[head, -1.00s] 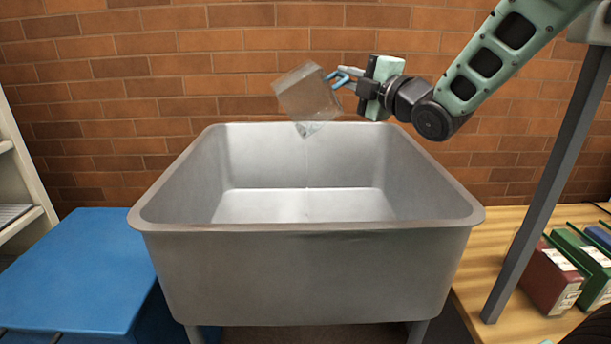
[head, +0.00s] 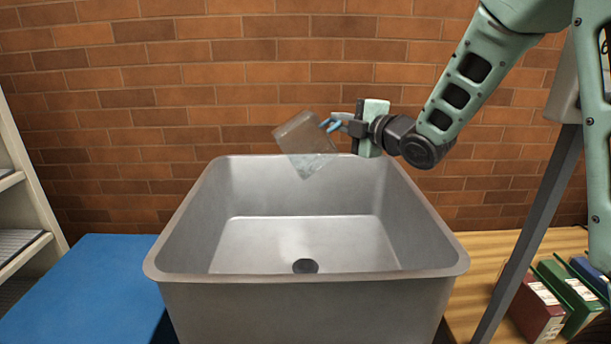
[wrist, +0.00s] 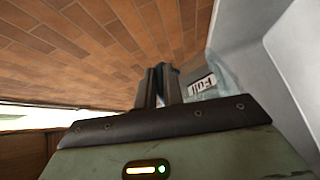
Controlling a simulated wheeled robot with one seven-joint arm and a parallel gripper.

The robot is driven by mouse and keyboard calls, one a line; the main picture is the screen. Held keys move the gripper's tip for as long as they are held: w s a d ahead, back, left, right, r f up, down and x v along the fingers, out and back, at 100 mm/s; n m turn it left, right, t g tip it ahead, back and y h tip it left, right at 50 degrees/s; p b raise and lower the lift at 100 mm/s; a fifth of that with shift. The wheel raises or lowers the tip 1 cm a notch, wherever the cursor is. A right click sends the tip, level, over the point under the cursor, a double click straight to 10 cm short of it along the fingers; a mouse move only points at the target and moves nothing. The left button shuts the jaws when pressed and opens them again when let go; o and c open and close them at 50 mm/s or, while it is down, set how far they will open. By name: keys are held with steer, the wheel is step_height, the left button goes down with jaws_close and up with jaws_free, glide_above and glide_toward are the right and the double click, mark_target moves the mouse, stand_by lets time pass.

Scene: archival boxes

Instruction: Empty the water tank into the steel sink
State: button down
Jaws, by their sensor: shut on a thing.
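The water tank (head: 300,134) is a small clear box, tilted with one corner down over the back of the steel sink (head: 300,300). Pale water shows in its lower corner; how much is hard to tell. I see no clear stream falling from it. My gripper (head: 329,125) comes from the right and is shut on the tank's upper right side. In the wrist view, the fingers (wrist: 160,86) are together beside the tank (wrist: 226,74), and an upside-down label (wrist: 202,85) reads "Full". The sink's basin looks empty around its dark drain (head: 305,266).
A blue surface (head: 85,285) lies left of the sink, with a white shelf (head: 28,200) beyond it. A wooden table (head: 480,265) with red and green archival boxes (head: 540,305) stands at the right. A brick wall (head: 200,90) is behind.

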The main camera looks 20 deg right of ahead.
steer(key=w+f+m+g+p, duration=0.1)
steer(key=w+f+g+p, duration=0.1)
steer(key=w+g+p, duration=0.3)
steer(key=w+f+m+g+p, duration=0.1)
steer(key=w+f+g+p, duration=0.2)
steer(key=p, duration=1.1)
steer(key=w+d+f+m+g+h+p, duration=0.1)
steer(key=w+f+g+p, duration=0.2)
steer(key=w+g+p, duration=0.4)
steer(key=shift+w+f+m+g+p, duration=0.2)
steer(key=shift+w+m+g+p, duration=0.15)
steer(key=shift+p, duration=1.35)
stand_by(0.9)
